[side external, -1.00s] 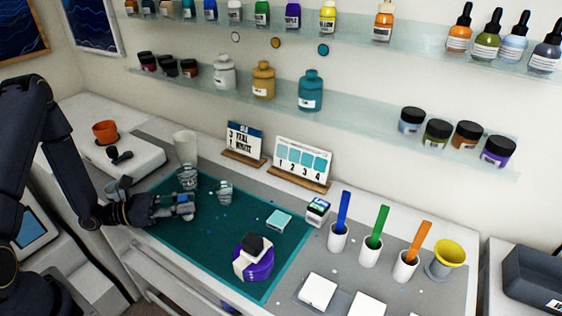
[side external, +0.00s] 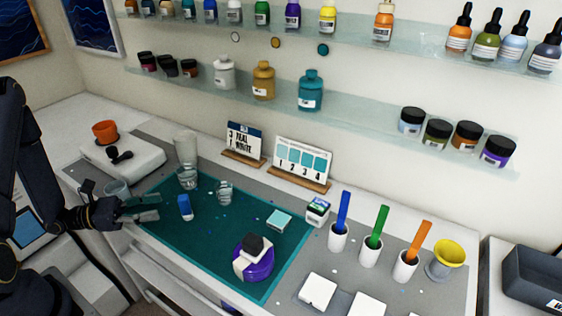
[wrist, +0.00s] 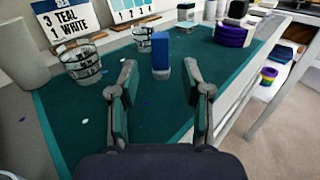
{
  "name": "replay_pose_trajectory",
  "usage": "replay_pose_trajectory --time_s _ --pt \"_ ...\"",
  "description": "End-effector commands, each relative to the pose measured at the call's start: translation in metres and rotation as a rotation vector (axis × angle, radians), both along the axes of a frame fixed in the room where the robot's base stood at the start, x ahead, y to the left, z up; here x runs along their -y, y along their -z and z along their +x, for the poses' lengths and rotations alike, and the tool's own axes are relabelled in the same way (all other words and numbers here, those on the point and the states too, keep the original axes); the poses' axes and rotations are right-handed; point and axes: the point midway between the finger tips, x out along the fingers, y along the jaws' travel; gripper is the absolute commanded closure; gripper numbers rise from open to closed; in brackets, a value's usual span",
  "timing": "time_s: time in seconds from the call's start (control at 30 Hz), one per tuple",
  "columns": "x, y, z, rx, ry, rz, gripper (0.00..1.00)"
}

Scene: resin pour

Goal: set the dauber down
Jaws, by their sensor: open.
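My gripper (side external: 151,207) is open and empty, just left of the dauber at the mat's left edge. In the wrist view both fingers of my gripper (wrist: 160,82) are spread with bare mat between them.
Clear cups (side external: 187,178) (side external: 225,191) stand behind the dauber. White holders with coloured sticks (side external: 377,240) stand beyond. The mat's front left is clear.

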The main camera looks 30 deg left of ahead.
Motion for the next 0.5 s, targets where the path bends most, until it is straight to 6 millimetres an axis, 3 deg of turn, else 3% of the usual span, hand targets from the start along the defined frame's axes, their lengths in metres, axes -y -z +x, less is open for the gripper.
replay_pose_trajectory --time_s 0.2,0.5 --pt "-0.023 0.0 -0.023 -0.001 -0.001 0.0 0.52" --pt "-0.027 0.0 -0.028 -0.001 0.001 -0.002 0.52"
